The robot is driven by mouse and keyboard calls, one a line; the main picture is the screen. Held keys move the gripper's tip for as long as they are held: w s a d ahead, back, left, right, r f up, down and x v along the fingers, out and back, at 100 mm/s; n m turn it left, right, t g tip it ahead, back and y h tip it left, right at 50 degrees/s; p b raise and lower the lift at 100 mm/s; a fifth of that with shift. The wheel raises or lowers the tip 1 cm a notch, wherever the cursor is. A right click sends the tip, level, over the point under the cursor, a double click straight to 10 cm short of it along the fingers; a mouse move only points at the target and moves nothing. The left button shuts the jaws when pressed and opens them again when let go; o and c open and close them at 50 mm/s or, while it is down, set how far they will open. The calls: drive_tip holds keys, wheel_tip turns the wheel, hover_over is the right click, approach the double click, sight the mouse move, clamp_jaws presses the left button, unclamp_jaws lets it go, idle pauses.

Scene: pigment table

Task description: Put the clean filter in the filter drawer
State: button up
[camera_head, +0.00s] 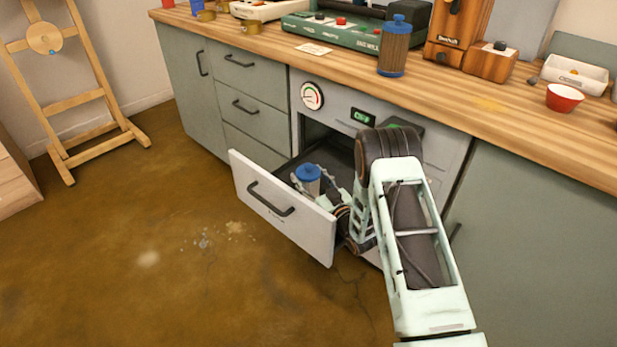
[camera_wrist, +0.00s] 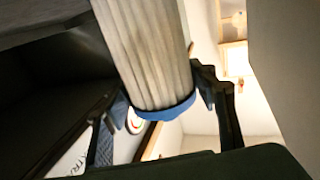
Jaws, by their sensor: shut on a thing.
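The filter (camera_wrist: 150,50) has pale pleats and blue end caps, and it fills the middle of the wrist view. In the head view its blue cap (camera_head: 307,173) shows inside the pulled-out filter drawer (camera_head: 283,214), roughly upright. My gripper (camera_head: 334,192) reaches in from the right and is shut on this filter; the fingers also show on both sides of it in the wrist view (camera_wrist: 160,92). The drawer front and my arm hide the filter's lower part, so I cannot tell whether it touches the drawer floor. A second, darker brown-grey filter (camera_head: 394,50) with blue caps stands on the counter.
The drawer opens from a grey cabinet with a round gauge (camera_head: 312,95) and a small green display (camera_head: 362,117). The wooden counter (camera_head: 470,95) above holds a green machine (camera_head: 330,38) and a red bowl (camera_head: 564,98).

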drive_tip(key=shift+f, duration=0.25)
drive_tip(key=o, duration=1.4)
drive_tip(key=shift+r, duration=0.1)
drive_tip(key=shift+r+p, duration=0.5)
drive_tip(key=shift+s+d+r+p, duration=0.15)
drive_tip(key=shift+s+d+p, duration=0.1)
drive_tip(key=shift+s+p, duration=0.05)
drive_tip(key=p+v, duration=0.1)
drive_tip(key=v, duration=0.6)
drive_tip(key=shift+a, duration=0.1)
